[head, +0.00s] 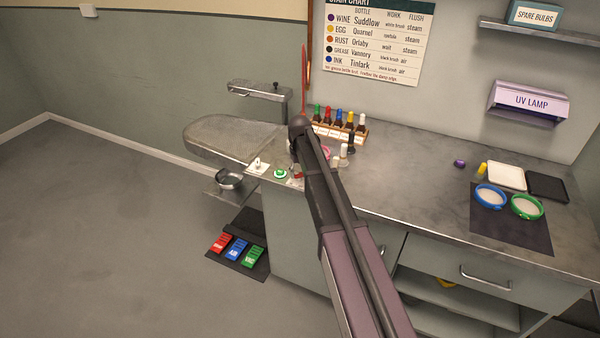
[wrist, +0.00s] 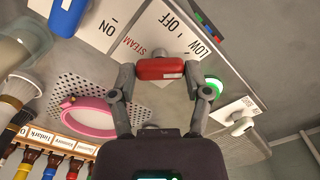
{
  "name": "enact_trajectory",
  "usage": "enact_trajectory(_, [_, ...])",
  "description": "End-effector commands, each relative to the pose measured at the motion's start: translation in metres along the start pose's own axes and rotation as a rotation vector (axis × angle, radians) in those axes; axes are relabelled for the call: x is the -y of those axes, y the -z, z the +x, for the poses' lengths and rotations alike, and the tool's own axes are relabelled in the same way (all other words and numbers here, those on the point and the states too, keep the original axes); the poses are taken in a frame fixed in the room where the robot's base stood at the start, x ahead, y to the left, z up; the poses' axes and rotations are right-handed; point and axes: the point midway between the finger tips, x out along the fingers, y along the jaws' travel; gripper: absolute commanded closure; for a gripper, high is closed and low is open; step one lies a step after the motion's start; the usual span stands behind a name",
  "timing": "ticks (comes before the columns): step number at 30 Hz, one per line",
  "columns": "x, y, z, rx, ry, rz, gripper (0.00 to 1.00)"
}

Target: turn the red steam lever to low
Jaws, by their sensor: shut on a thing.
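The red steam lever (wrist: 160,68) shows in the wrist view as a red grip lying crosswise between my fingertips. My gripper (wrist: 160,76) is shut on it, one finger at each end. Behind it is a white plate (wrist: 140,22) printed STEAM, with LOW and OFF marks. The LOW mark is to the right of the grip and OFF is above it. I cannot tell exactly which mark the lever points to. In the head view my arm hides most of the lever and gripper.
A blue grip (wrist: 67,15) is at the upper left. A pink hoop (wrist: 90,115) and a bottle rack (wrist: 60,143) are close on the left. A lit green button (wrist: 212,88) and a white switch plate (wrist: 238,122) are on the right. Colored pedals (head: 236,249) are on the floor.

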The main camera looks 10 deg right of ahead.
Motion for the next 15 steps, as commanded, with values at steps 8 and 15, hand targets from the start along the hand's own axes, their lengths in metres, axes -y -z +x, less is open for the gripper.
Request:
enact_trajectory(8, [0.0004, -0.0017, 0.0004, 0.003, 0.001, 0.000, 0.85])
enact_trajectory(15, [0.0001, -0.0012, 0.0003, 0.002, 0.001, 0.000, 0.03])
